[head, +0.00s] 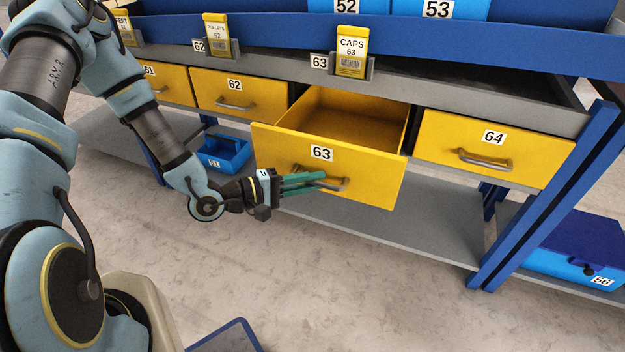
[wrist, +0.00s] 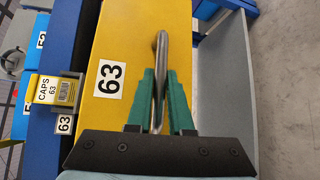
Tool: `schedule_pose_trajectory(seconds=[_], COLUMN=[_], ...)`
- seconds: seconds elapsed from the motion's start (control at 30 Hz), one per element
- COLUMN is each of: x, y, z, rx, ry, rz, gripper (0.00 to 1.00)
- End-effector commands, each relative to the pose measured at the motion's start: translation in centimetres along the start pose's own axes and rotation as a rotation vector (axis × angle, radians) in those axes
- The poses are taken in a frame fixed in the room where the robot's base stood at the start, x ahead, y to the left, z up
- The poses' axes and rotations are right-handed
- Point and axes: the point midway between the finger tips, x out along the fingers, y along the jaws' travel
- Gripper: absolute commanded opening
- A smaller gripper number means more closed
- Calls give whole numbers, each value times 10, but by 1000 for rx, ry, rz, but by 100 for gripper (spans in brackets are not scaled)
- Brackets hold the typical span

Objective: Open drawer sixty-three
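Drawer 63 (head: 290,150) is yellow and stands pulled out from the rack, with its inside showing and no contents visible. Its front carries the label 63 and a grey metal bar handle (head: 335,185). My gripper (head: 322,181) is at this handle, coming from the left, with its teal fingers on either side of the bar. In the wrist view the gripper (wrist: 160,85) has the handle (wrist: 160,60) closely between its fingers, and they look shut on it. The yellow drawer front (wrist: 125,35) with its number lies just beyond.
Yellow drawers 62 (head: 235,90) and 64 (head: 490,150) are shut on either side. A blue bin (head: 222,153) sits on the grey lower shelf (head: 420,222). A blue rack post (head: 545,195) stands at right, near blue box 56 (head: 575,250).

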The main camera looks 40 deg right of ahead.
Motion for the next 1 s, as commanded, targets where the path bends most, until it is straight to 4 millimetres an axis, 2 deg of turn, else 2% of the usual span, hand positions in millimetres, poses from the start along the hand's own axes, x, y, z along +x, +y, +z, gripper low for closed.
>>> schedule_pose_trajectory(seconds=[0.03,0.23,0.57,0.67,1.0], x=[0,0,-5,-17,-83], y=[0,0,0,0,0], z=[-1,0,-1,-1,-1], rx=[0,0,0,-1,0], ry=[1,0,1,2,3], rz=[-1,0,1,0,-1], gripper=[25,47,47,47,47])
